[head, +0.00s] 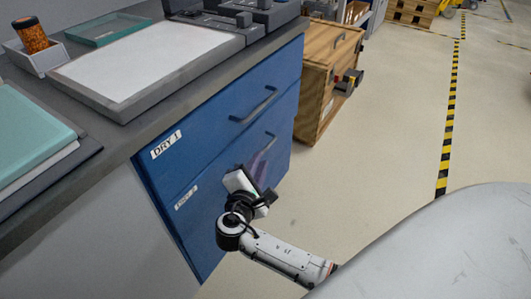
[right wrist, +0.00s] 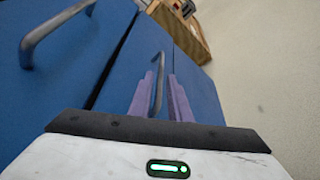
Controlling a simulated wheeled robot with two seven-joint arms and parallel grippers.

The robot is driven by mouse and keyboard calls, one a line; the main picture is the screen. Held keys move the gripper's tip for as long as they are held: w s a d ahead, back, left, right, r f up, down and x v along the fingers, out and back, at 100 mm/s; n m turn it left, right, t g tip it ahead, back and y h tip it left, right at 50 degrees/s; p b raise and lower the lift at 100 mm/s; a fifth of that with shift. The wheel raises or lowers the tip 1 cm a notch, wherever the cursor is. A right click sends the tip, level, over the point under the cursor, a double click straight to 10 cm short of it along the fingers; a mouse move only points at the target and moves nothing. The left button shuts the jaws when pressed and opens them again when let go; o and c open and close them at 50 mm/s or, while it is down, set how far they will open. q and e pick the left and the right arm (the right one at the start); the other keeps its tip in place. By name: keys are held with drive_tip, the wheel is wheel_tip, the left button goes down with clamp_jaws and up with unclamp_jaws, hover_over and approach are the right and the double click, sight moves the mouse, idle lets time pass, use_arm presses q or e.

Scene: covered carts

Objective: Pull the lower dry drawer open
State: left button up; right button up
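The lower dry drawer (head: 206,222) is the bottom blue front of the cabinet, with a small, blurred label at its left. It looks flush with the upper drawer. Its grey bar handle (head: 270,142) is partly behind my right gripper in the head view. My right gripper (head: 260,163) points at the lower drawer front. In the right wrist view its two purple fingers (right wrist: 161,80) stand apart, one on each side of the upright-looking lower handle (right wrist: 158,72). A gap shows between fingers and bar; contact is not clear. My left gripper is not in view.
The upper drawer (head: 222,120), labelled DRY 1, has its own handle (head: 254,105); that handle is left in the right wrist view (right wrist: 55,35). A wooden crate (head: 325,80) stands beyond the cabinet. The floor to the right (head: 390,130) is clear.

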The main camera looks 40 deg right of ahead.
sight(264, 151)
drive_tip(key=b+x, duration=0.2)
drive_tip(key=x, duration=0.6)
drive_tip(key=shift+d+f, duration=0.1)
clamp_jaws()
